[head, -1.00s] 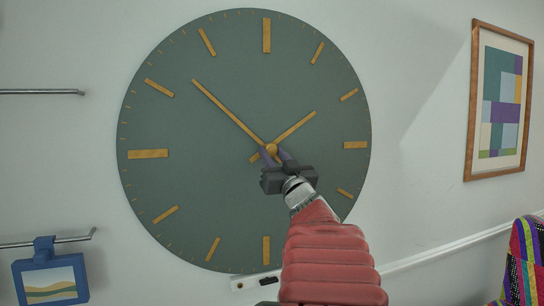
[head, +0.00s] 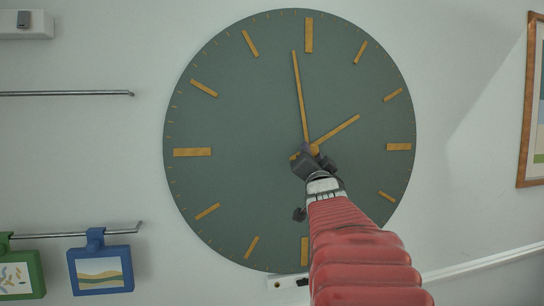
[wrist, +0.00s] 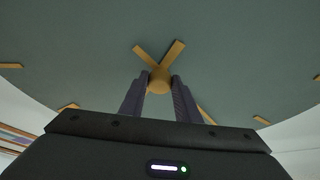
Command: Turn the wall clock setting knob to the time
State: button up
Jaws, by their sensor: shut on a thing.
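The wall clock (head: 235,115) has a round dark green face with gold bar marks. Its long gold hand (head: 299,90) points just left of the top mark. Its short gold hand (head: 340,129) points up and right, close to the two o'clock mark. The round gold knob (wrist: 159,80) sits at the centre of the face and is partly hidden in the head view. My gripper (head: 309,151) is at the clock's centre, shut on the knob; in the wrist view its two dark fingers (wrist: 160,84) stand on either side of it.
Metal rods (head: 80,93) stick out from the wall at left; a blue framed piece (head: 100,270) and a green one (head: 20,275) hang from the lower rod. A wood-framed picture (head: 532,100) is at far right. The wall between is bare.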

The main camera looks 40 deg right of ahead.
jog(key=shift+m+g, duration=0.4)
jog(key=shift+m, duration=0.8)
jog(key=o, duration=1)
jog(key=shift+o, duration=0.2)
jog(key=shift+a, duration=0.1)
jog(key=v, duration=0.7)
jog(key=shift+a+f, duration=0.1)
jog(key=shift+a, duration=0.05)
